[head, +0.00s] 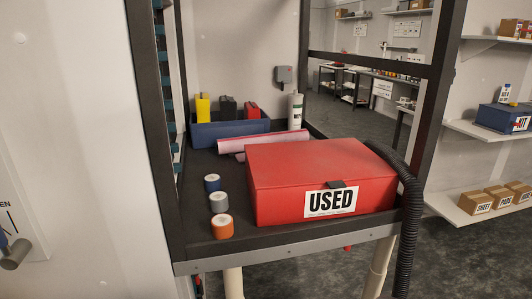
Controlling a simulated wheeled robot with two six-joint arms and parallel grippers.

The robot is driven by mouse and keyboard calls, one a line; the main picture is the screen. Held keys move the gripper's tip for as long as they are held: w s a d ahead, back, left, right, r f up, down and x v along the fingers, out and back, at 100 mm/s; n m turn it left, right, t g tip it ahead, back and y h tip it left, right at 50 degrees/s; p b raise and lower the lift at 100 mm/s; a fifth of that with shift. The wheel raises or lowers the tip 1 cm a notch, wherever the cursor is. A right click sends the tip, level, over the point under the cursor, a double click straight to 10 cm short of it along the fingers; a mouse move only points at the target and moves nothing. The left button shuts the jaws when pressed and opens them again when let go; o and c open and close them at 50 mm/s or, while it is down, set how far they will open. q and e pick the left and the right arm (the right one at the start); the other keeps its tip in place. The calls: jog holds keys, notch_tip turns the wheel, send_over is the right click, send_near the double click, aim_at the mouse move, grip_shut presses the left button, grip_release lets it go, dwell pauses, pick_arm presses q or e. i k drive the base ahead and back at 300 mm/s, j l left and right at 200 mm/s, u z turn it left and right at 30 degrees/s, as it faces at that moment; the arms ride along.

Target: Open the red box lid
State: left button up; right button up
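A red box (290,171) stands on the dark bench at its front right. Its lid (320,161) looks closed. Neither of my grippers shows in the head view.
Pinkish rolls (262,141) and a blue bin (228,131) lie behind. A black hose (411,200) hangs at the box's right. Dark posts (157,120) frame the bench.

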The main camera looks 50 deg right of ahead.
aim_at(332, 163)
jog(key=i+l+z, duration=0.15)
jog(key=l, duration=0.15)
jog(key=i+l+z, duration=0.15)
jog(key=l, duration=0.2)
jog(key=z, duration=1.75)
